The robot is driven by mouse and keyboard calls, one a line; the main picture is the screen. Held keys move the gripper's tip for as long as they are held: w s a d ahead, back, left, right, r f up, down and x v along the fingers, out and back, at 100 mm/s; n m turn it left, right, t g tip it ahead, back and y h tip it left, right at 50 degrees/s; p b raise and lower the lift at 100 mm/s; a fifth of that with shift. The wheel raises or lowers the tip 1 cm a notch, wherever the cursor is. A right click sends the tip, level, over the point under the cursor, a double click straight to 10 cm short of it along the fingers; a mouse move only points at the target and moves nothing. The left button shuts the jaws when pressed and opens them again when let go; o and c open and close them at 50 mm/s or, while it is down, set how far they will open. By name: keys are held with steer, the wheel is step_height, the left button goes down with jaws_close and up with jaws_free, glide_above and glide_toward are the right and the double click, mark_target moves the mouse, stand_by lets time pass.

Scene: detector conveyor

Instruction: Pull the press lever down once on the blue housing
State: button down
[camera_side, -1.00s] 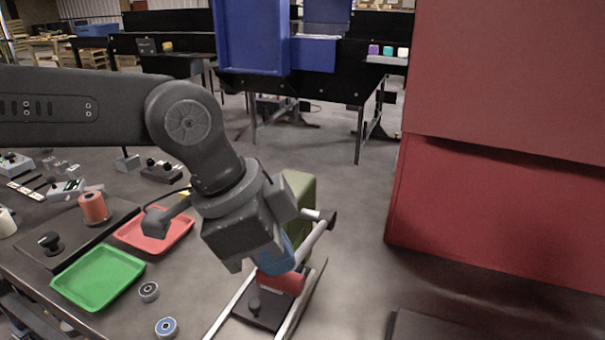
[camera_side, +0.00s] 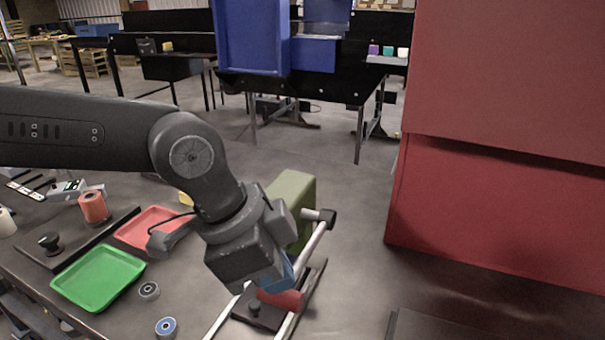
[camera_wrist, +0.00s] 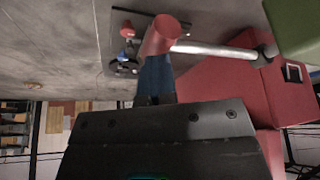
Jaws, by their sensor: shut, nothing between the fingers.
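A blue part (camera_side: 289,275) with a red cylinder (camera_side: 285,299) at its end shows just below my gripper (camera_side: 250,276) in the side view. In the wrist view the blue part (camera_wrist: 155,78) runs up to the red cylinder (camera_wrist: 161,34), which looks like the lever's grip. A dark base plate (camera_side: 268,320) lies below. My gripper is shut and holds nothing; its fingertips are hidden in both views. It overlaps the blue part in both pictures, and I cannot tell whether it touches. Which surface is the housing is unclear.
Silver rods (camera_side: 317,240) with a dark end piece run beside the press, near a green block (camera_side: 293,190). A green tray (camera_side: 98,277), a red tray (camera_side: 152,227) and bearings (camera_side: 149,290) lie to the left. A red cabinet (camera_side: 495,200) stands right.

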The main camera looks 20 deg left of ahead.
mark_target(275, 298)
steer(key=shift+f, duration=0.7)
steer(key=shift+w+f, duration=0.1)
steer(key=shift+f, duration=0.6)
steer(key=shift+a+f, duration=0.1)
steer(key=shift+f, duration=0.75)
stand_by(1.2)
